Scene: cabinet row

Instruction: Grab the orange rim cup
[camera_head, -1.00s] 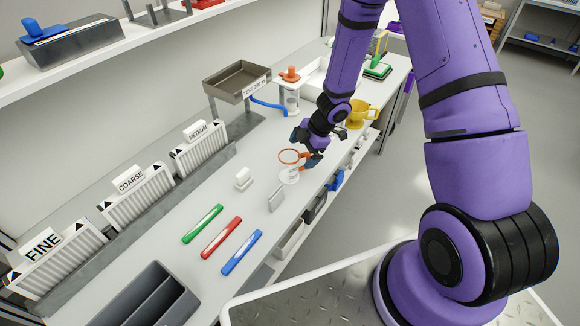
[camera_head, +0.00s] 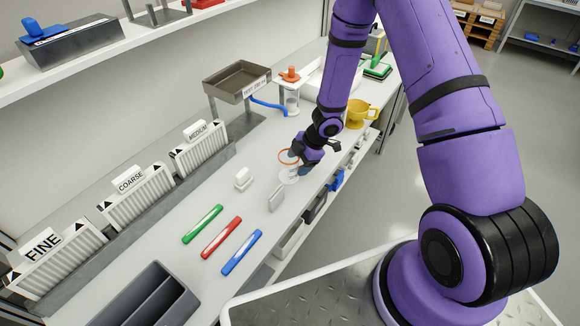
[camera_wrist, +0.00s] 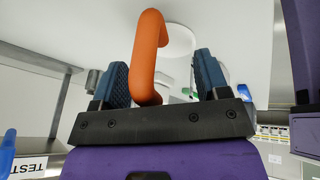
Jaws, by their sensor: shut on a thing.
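The orange rim cup (camera_head: 288,174) is a clear cup with an orange ring at its top, standing on the grey bench in the head view. My gripper (camera_head: 300,158) is at the right side of its rim and covers the handle side. In the wrist view the cup's thick, curved orange handle (camera_wrist: 148,50) lies between the two blue finger pads of my gripper (camera_wrist: 162,78). My gripper is shut on the cup. The cup's pale body (camera_wrist: 180,40) is partly hidden behind the handle.
A white block (camera_head: 243,179) and a grey upright piece (camera_head: 276,198) stand left of the cup. Green, red (camera_head: 221,237) and blue markers lie nearer. A yellow cup (camera_head: 359,113) and a clear cylinder with an orange top (camera_head: 290,90) stand behind. Open bench lies to the left.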

